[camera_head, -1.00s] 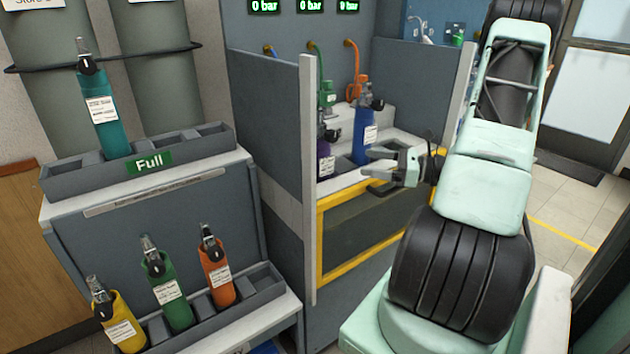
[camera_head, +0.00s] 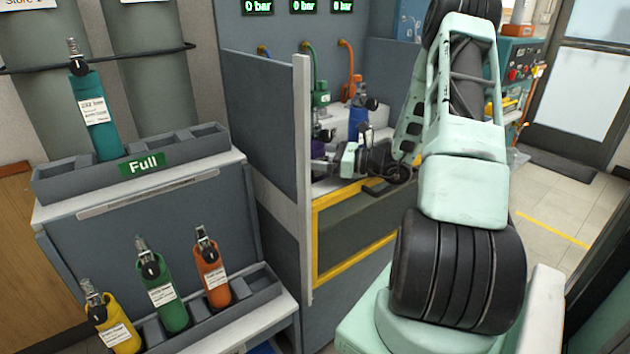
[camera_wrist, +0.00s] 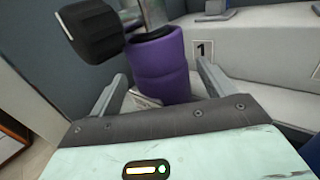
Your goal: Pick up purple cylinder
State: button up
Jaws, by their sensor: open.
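The purple cylinder (camera_wrist: 165,72) stands on the bench in the wrist view, with a black cap or valve part (camera_wrist: 90,30) at its top left. My gripper (camera_wrist: 165,85) is open, with one finger on each side of the purple cylinder. The cylinder's lower part is hidden by my gripper's body, and I cannot tell whether either finger touches it. In the head view the purple cylinder (camera_head: 318,148) shows only in part, behind the panel edge and beside my gripper (camera_head: 325,160).
A grey partition (camera_head: 302,170) stands just left of my gripper. A blue cylinder (camera_head: 357,122) and a green one (camera_head: 321,95) are nearby on the bench. A number 1 label (camera_wrist: 202,49) is behind the purple cylinder. Yellow, green, orange and teal cylinders stand in racks (camera_head: 215,308) at left.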

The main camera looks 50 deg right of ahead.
jog(key=shift+w, duration=0.1)
jog(key=shift+c, duration=0.2)
jog(key=shift+r, duration=0.1)
jog(key=c, duration=1.1)
jog(key=shift+c, duration=0.2)
jog(key=shift+r, duration=0.1)
notch_tip(320, 180, up, 18)
jog(key=p, duration=0.3)
send_over(315, 112)
jog(key=shift+w, duration=0.1)
